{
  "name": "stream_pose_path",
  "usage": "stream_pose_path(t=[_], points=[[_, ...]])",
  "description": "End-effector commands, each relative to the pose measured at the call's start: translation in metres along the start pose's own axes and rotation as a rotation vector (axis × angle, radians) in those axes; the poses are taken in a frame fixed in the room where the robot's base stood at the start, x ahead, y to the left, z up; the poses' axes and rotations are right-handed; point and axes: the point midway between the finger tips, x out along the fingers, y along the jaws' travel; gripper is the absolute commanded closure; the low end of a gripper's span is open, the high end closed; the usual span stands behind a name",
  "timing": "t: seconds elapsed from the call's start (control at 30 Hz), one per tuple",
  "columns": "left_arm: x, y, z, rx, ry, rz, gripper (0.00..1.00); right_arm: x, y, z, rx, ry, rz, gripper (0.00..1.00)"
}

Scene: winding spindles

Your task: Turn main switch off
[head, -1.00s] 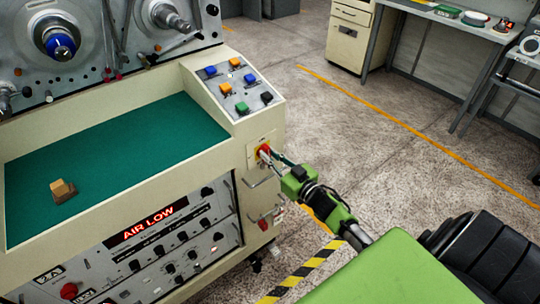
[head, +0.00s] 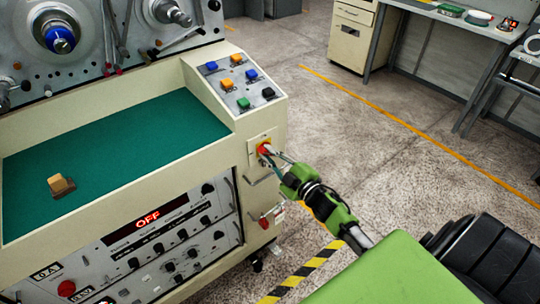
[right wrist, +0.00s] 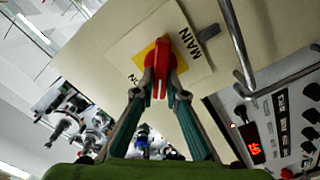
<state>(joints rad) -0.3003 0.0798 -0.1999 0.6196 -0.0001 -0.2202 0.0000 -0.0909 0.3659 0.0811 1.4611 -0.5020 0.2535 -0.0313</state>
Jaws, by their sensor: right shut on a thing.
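The main switch (head: 263,147) is a red handle on a yellow plate, on the right end of the cream machine cabinet (head: 205,165). In the right wrist view the red handle (right wrist: 160,62) stands between my fingertips, beside the printed word MAIN. My right gripper (head: 270,151) is shut on this handle; its fingers also show in the right wrist view (right wrist: 160,80). The display (head: 147,219) on the cabinet front reads OFF in red. My left gripper is not in view.
A metal pull handle (right wrist: 250,80) sticks out close beside the switch. A sloped panel with coloured buttons (head: 238,82) sits above it. A small wooden block (head: 60,186) lies on the green work surface (head: 120,150). Open concrete floor (head: 370,130) extends to the right.

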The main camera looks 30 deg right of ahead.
Motion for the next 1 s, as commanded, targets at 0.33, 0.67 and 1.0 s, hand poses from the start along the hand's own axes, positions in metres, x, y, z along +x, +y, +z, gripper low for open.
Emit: stream_pose_path(t=[0.33, 0.67, 1.0], points=[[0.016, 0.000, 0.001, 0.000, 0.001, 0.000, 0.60, 0.000, -0.005, 0.002, -0.323, 0.001, 0.000, 1.00], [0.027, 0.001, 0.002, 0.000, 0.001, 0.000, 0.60, 0.000, -0.008, 0.003, -0.564, 0.001, -0.001, 1.00], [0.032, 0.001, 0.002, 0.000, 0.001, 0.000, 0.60, 0.000, -0.009, 0.003, -0.678, 0.001, -0.001, 1.00]])
